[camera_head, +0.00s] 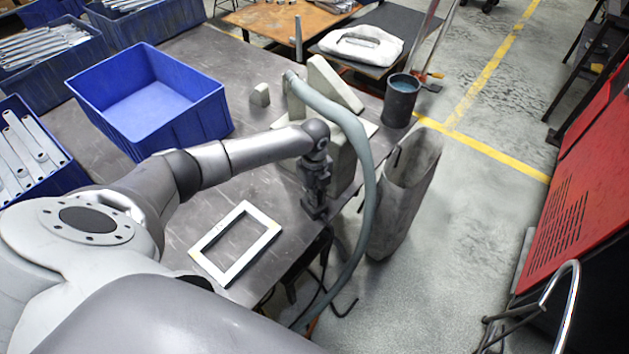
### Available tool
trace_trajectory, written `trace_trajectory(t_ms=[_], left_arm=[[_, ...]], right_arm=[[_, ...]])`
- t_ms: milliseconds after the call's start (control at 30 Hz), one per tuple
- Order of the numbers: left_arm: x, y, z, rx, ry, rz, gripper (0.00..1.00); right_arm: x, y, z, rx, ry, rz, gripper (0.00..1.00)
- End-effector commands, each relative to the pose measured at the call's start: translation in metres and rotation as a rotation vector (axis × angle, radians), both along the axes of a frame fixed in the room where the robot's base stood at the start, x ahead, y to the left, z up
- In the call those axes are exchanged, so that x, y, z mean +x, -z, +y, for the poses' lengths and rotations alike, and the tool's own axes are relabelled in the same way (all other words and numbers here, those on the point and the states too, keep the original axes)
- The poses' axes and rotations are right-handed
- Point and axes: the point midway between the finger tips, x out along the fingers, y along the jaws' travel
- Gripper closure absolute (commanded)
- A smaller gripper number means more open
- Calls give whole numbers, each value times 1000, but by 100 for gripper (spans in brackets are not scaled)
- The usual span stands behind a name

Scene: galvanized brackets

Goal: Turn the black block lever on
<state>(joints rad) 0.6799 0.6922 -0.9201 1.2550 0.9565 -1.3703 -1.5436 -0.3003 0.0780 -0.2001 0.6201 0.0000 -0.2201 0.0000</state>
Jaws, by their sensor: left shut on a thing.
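My left arm reaches in from the left across the metal table. My left gripper (314,208) points down at the near right edge of the table, in front of the pale grey machine (342,168). It is shut on a small dark part there, which I take for the black block lever. The gripper's fingers cover most of that part, so its position and angle cannot be told. My right gripper is not in view.
A pale rectangular frame (235,243) lies on the metal table (185,208) near my arm. An empty blue bin (205,118) stands behind the arm. A thick grey hose (368,190) curves closely past the gripper's right. A dark cylinder (400,102) stands at the back right.

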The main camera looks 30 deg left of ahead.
Motion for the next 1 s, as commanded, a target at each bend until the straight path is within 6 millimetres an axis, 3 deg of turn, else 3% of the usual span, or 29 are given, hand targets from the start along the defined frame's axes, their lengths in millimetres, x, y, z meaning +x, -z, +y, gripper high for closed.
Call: trace_trajectory(t_ms=[333, 367, 500, 833, 1000], left_arm=[[1, -1, 0, -2, 2, -1, 100], [1, -1, 0, -2, 2, -1, 87], [0, 0, 0, -1, 2, -1, 70], [0, -2, 0, 0, 1, -1, 70], [1, -20, 0, -1, 1, -4, 70]], right_arm=[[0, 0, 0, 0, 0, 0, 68], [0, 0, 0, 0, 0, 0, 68], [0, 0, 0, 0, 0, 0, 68], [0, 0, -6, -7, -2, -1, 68], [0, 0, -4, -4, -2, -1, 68]])
